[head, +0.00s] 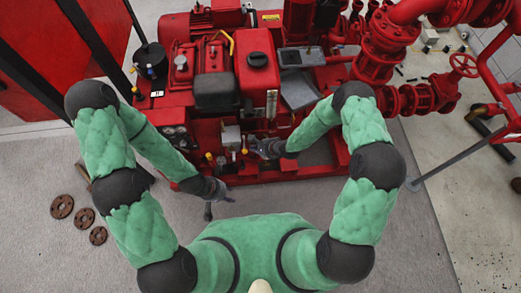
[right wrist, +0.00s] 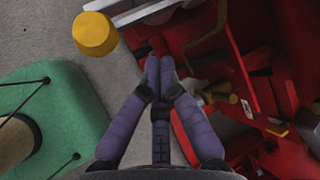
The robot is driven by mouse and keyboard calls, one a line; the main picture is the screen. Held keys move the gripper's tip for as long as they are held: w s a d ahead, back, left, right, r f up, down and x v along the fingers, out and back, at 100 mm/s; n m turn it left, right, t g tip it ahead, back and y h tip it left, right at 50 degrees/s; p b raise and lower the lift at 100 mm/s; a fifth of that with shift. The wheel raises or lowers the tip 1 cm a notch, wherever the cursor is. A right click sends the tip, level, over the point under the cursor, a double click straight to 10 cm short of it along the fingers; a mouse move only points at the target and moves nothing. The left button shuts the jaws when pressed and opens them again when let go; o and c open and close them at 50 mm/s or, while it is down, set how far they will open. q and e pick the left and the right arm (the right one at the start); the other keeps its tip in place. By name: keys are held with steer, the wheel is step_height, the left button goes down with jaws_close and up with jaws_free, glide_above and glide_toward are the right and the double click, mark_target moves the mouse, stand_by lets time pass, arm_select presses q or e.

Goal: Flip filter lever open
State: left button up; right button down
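The red pumpset engine (head: 256,85) stands in front of me. I cannot tell for sure which part is the filter lever. A small brass-yellow lever-like part (right wrist: 222,98) is right of my right gripper (right wrist: 159,68) in the right wrist view, beside a pale grey part. That gripper's two purple fingertips are together with nothing seen between them. In the head view my right gripper (head: 257,147) is at the engine's front, near small yellow parts (head: 244,151). My left gripper (head: 220,206) is lower, in front of the red base, its fingers spread and empty.
A round yellow knob (right wrist: 95,34) is near the upper left in the right wrist view. Red pipes and a handwheel (head: 464,65) stand to the right. Rusty discs (head: 62,206) lie on the floor at left. A red cabinet (head: 60,55) is at the far left.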

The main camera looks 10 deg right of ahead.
arm_select(q)
steer(key=shift+f, duration=0.35)
arm_select(e)
steer(key=shift+s+a+r, duration=0.25)
steer(key=shift+s+r, duration=0.05)
steer(key=shift+r, duration=0.2)
steer(key=shift+s+a+r, duration=0.25)
steer(key=shift+a+r, duration=0.05)
steer(key=shift+r, duration=0.2)
steer(key=shift+s+a+r, duration=0.25)
steer(key=shift+s+r, duration=0.05)
steer(key=shift+r, duration=0.2)
